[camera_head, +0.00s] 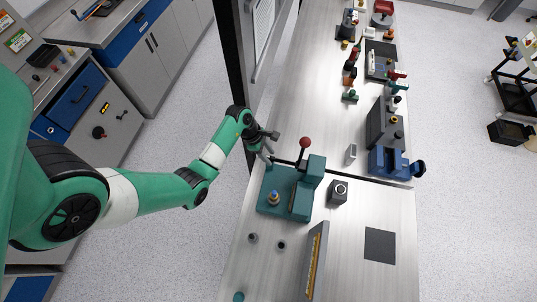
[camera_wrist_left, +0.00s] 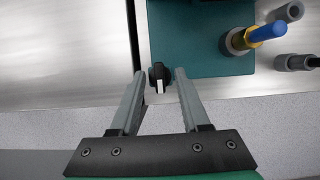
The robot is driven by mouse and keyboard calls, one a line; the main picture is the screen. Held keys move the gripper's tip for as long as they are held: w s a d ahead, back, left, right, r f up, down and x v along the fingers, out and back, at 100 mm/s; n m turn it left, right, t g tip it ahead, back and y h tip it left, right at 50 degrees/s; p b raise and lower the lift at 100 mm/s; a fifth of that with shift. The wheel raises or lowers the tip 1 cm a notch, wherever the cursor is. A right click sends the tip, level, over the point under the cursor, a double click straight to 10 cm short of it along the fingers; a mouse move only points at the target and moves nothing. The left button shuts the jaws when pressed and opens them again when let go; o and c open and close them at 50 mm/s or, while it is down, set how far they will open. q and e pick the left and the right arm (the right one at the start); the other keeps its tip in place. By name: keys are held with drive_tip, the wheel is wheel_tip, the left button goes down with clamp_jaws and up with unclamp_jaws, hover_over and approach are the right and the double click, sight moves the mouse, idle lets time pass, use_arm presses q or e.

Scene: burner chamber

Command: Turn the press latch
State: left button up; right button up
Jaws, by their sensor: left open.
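The teal press (camera_head: 300,203) stands on the workbench, with a red ball-ended lever (camera_head: 304,143) rising at its far end. In the left wrist view, the press latch (camera_wrist_left: 160,74) is a small black knob with a white mark at the edge of the teal base (camera_wrist_left: 195,45). My left gripper (camera_head: 268,157) is at the press's left far side, open. In its wrist view the two grey fingers (camera_wrist_left: 159,80) lie on either side of the latch, with gaps visible. The latch is not clear in the head view. My right gripper is not in view.
A brass piece with a blue top (camera_head: 273,198) stands on the press base; it also shows in the wrist view (camera_wrist_left: 250,37). A dark block (camera_head: 338,191) sits right of the press. A dark post (camera_head: 236,60) rises behind my left arm.

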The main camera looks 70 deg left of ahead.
use_arm(q)
drive_tip(key=shift+c, duration=0.2)
clamp_jaws()
drive_tip(key=shift+r, duration=0.1)
drive_tip(key=shift+a+m, duration=0.1)
drive_tip(key=shift+m, duration=0.4)
drive_tip(key=shift+w+m+g+h, duration=0.1)
drive_tip(key=shift+m+g+h, duration=0.3)
drive_tip(key=shift+m, duration=0.6)
drive_tip(key=shift+o, duration=0.2)
unclamp_jaws()
drive_tip(key=shift+p, duration=0.3)
